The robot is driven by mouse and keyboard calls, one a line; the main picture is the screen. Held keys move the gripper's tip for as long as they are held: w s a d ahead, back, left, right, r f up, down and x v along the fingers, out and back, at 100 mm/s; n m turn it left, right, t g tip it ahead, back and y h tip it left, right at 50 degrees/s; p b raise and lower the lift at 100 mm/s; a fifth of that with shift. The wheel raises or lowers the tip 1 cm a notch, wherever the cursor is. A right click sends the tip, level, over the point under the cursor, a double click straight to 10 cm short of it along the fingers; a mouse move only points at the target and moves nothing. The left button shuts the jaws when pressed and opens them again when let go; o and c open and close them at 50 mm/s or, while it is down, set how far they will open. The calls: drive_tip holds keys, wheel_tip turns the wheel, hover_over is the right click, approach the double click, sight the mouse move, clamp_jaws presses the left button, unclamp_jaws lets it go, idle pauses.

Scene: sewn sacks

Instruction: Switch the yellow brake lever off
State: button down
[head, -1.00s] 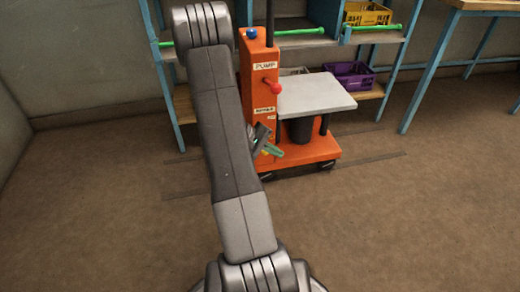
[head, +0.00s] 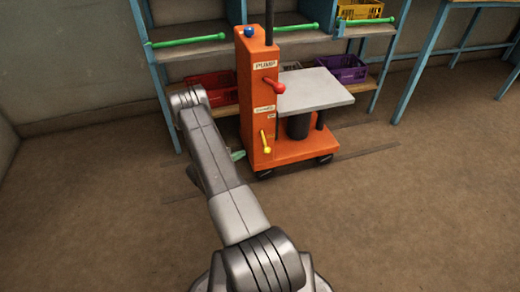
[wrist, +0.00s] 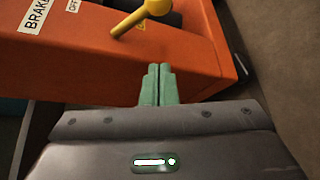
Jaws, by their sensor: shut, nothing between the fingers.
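The yellow brake lever (head: 266,141) sits low on the front of the orange pump cart (head: 256,90). In the head view it points downward, with its round knob at the lower end. In the wrist view the lever (wrist: 134,19) shows at the top, beside a BRAKE label (wrist: 35,15) and an OFF label (wrist: 73,5). My gripper (head: 238,155) is just left of the cart's lower body, partly hidden by my arm. Its green fingers (wrist: 157,84) are shut and empty, pointing at the orange body, apart from the lever.
A red pump lever (head: 273,86) sticks out higher on the cart. The cart's grey platform (head: 316,92) is on its right. Blue-framed shelving with a red crate (head: 222,88) and a purple crate (head: 341,68) stands behind. The floor in front is clear.

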sight(264, 142)
drive_tip(key=shift+a+f, duration=0.3)
drive_tip(key=w+d+b, duration=0.3)
drive_tip(key=w+d, duration=0.1)
drive_tip(key=d, duration=0.4)
drive_tip(key=shift+d+f, duration=0.25)
drive_tip(key=shift+d, duration=0.1)
